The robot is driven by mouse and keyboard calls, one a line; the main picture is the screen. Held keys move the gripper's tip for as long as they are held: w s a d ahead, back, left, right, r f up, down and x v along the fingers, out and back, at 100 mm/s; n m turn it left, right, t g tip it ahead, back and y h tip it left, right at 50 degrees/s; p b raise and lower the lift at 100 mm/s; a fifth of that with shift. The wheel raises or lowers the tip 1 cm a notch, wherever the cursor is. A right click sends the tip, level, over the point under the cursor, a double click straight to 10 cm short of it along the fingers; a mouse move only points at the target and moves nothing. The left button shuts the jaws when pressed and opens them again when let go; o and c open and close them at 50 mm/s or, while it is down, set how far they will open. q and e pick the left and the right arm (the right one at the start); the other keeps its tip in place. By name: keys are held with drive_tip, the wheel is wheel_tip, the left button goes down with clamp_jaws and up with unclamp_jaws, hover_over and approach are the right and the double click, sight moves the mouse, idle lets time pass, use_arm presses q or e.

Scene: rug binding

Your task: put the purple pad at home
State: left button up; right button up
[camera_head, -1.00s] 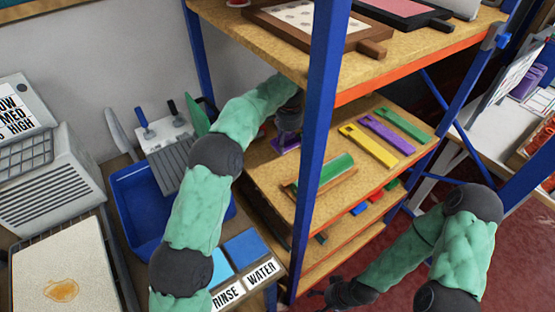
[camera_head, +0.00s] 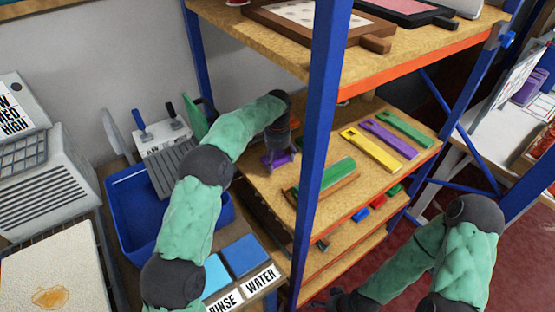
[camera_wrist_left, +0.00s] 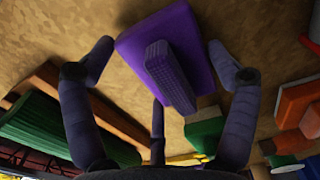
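The purple pad (camera_head: 279,160) is at the left end of the middle shelf board (camera_head: 270,185), under my left gripper (camera_head: 277,150). In the left wrist view the pad (camera_wrist_left: 190,35) lies against the board with its ridged handle toward the camera. My left gripper (camera_wrist_left: 165,60) is open there, its fingers spread around the pad with gaps at the sides. My right gripper (camera_head: 330,300) is low at the bottom edge in the head view, partly cut off, its fingers unclear.
A green block on a wooden holder (camera_head: 325,180) lies close by on the same board. Yellow (camera_head: 369,149), purple (camera_head: 390,138) and green (camera_head: 405,128) long tools lie farther right. A blue post (camera_head: 316,130) stands in front. A blue basin (camera_head: 140,205) is left.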

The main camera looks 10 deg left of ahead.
sight(277, 159)
use_arm(q)
drive_tip(key=shift+r, duration=0.1)
idle(0.3)
wheel_tip(277, 159, up, 12)
drive_tip(key=p, duration=0.4)
idle(0.3)
